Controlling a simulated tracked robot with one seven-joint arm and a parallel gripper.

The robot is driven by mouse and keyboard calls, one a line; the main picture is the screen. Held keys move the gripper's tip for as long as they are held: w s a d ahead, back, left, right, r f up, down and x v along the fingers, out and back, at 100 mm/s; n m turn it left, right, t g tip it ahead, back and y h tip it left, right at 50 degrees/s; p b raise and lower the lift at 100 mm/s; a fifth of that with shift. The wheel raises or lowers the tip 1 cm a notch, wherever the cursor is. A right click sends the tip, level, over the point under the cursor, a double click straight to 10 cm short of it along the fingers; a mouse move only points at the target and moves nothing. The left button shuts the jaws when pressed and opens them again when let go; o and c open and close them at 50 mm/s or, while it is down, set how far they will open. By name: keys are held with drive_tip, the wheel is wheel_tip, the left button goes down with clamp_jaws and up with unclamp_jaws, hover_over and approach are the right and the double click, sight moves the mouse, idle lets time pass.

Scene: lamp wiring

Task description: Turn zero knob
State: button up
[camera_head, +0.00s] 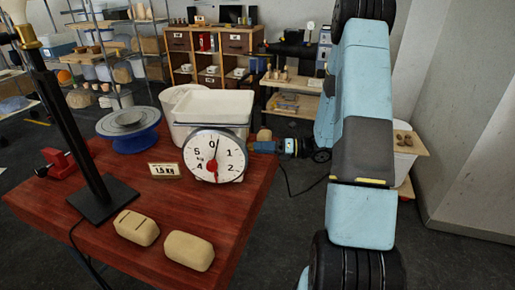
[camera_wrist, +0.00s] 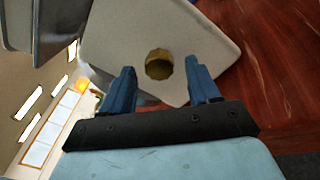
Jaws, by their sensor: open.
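A white kitchen scale (camera_head: 232,168) with a round dial and a white tray (camera_head: 215,103) on top stands at the table's right edge. The dial needle points up, close to the 0 and seemingly a little right of it. In the head view my gripper (camera_head: 262,147) is at the scale's right side and hides the knob. In the wrist view the brass-coloured round zero knob (camera_wrist: 159,65) sticks out of the pale scale side (camera_wrist: 140,30). My gripper (camera_wrist: 163,86) is open, one blue finger on each side of the knob, with gaps visible; depth contact cannot be told.
Two tan blocks (camera_head: 188,251) (camera_head: 136,228), a "1.5 kg" card (camera_head: 164,170), a black stand (camera_head: 103,199), a red clamp (camera_head: 60,164) and a blue turntable (camera_head: 134,138) are on the red wooden table (camera_head: 100,258). A cable hangs below my gripper. Shelves stand behind.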

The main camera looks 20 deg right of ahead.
drive_tip(key=shift+x, duration=1)
drive_tip(key=shift+c, duration=0.3)
